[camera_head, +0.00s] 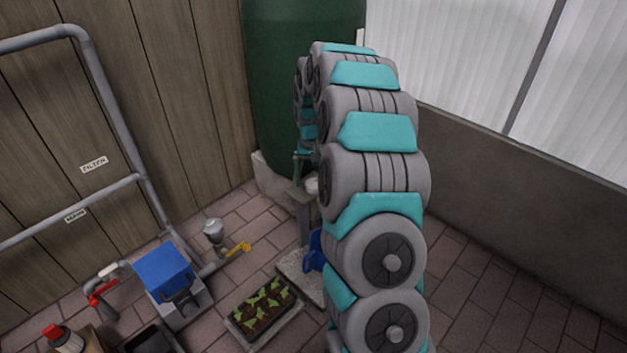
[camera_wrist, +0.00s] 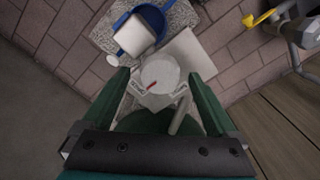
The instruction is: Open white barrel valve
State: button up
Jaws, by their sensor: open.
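The dark green barrel (camera_head: 285,85) stands in the back corner, partly hidden behind my arm. My gripper (camera_wrist: 158,76) is open, with its two green fingers apart and pointing away from the camera. Between the fingertips in the wrist view is a pale round piece (camera_wrist: 160,70) with a small red mark; I cannot tell surely whether it is the white valve. A grey rod (camera_wrist: 181,114) shows closer in, beside the right finger. A white piece also shows next to my arm in the head view (camera_head: 312,185). No finger visibly touches the pale piece.
A blue container (camera_wrist: 126,22) with a white object lies on a stone slab (camera_wrist: 178,14). A yellow-handled valve (camera_head: 238,249), a blue box (camera_head: 164,269), a seedling tray (camera_head: 265,309) and grey pipes (camera_head: 108,93) stand left. Brick floor at right (camera_head: 485,285) is clear.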

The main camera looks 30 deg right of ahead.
aim_at(313, 183)
notch_tip(313, 183, up, 7)
jog(key=shift+r+p, duration=0.1)
jog(key=shift+p, duration=0.2)
dwell(0.4)
